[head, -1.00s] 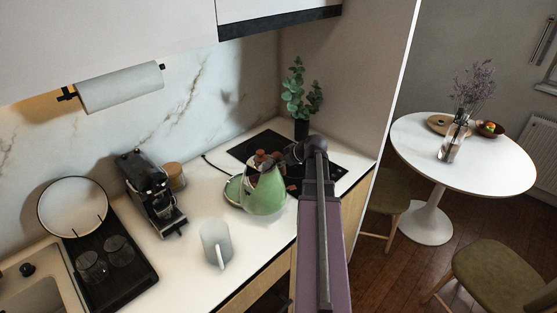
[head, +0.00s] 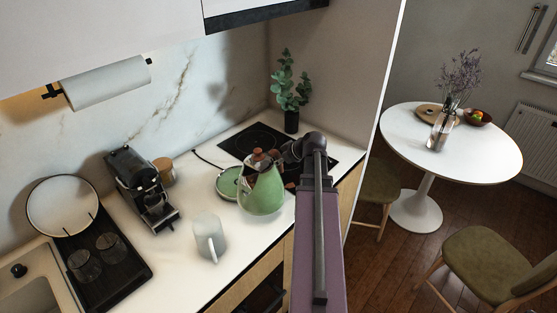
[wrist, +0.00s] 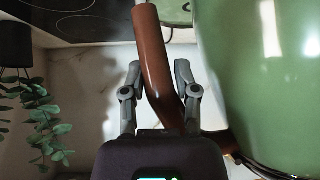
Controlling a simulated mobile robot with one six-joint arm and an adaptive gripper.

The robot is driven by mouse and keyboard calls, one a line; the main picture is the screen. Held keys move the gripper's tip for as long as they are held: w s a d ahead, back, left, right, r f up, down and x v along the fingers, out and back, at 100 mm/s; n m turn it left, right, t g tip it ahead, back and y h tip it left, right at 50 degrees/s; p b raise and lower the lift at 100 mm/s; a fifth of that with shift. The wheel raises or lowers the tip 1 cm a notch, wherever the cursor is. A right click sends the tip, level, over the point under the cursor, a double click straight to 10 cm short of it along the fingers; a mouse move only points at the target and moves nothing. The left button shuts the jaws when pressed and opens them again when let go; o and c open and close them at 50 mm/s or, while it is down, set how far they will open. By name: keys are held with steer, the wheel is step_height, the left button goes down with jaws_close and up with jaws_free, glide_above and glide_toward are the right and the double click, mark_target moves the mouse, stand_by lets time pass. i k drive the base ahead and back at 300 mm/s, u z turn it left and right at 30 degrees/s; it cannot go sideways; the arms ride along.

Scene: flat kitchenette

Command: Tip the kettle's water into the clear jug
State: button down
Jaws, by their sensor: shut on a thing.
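The green kettle (head: 261,196) has a brown lid knob and a brown handle. In the head view it is off its round green base (head: 229,183), in front and to the right of it, and looks roughly upright. My gripper (wrist: 157,82) is shut on the brown handle (wrist: 152,45), with the green body (wrist: 265,75) at the right of the wrist view. In the head view my gripper (head: 285,160) is partly hidden by my arm. The clear jug (head: 208,238) stands on the counter, left of and nearer than the kettle, apart from it. The water inside cannot be seen.
A black hob (head: 255,140) and a potted plant (head: 291,100) are behind the kettle. A coffee machine (head: 143,188) and a dark tray with glasses (head: 105,258) stand left of the jug. The counter's front edge runs close to the jug and kettle.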

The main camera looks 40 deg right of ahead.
mark_target(207, 230)
steer(key=k, duration=1)
